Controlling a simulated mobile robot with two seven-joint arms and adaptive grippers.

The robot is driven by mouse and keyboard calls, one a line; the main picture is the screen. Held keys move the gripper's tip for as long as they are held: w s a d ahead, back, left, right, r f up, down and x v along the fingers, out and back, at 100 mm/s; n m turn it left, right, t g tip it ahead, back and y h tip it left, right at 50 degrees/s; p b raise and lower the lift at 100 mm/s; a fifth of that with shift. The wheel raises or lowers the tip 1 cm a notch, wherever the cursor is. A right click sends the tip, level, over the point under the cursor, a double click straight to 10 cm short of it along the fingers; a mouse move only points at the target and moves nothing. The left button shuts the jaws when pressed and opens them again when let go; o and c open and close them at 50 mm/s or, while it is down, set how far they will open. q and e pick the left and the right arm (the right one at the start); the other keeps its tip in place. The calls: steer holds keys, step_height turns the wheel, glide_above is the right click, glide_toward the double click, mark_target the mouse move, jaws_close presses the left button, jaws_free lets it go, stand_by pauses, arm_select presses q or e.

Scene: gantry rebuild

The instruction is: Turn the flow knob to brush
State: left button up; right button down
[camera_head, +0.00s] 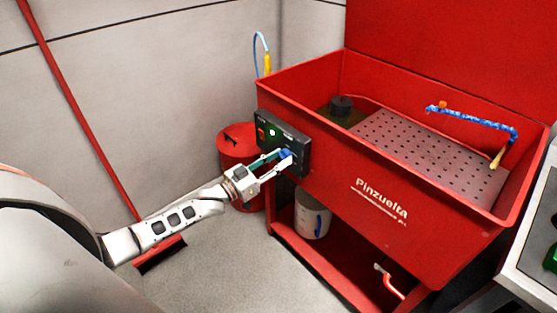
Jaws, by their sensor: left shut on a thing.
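A dark control panel (267,128) is fixed to the left end of the front of a red parts washer (335,165). It carries a red part and a green button on its left side. A blue flow knob (286,154) sits at the panel's lower right. My left gripper (285,158) reaches the panel from the left and is shut on the blue knob. Its fingers hide most of the knob, so I cannot tell where the knob points. My right gripper is not in view.
A red drum (238,146) stands left of the washer. A white container (312,216) is under the basin. A red broom (85,110) leans on the wall. A blue segmented hose (475,118) hangs over the perforated tray (420,150). The floor in front is clear.

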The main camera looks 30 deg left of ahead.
arm_select(q)
steer(key=o, duration=1.1)
steer(key=v, duration=1.2)
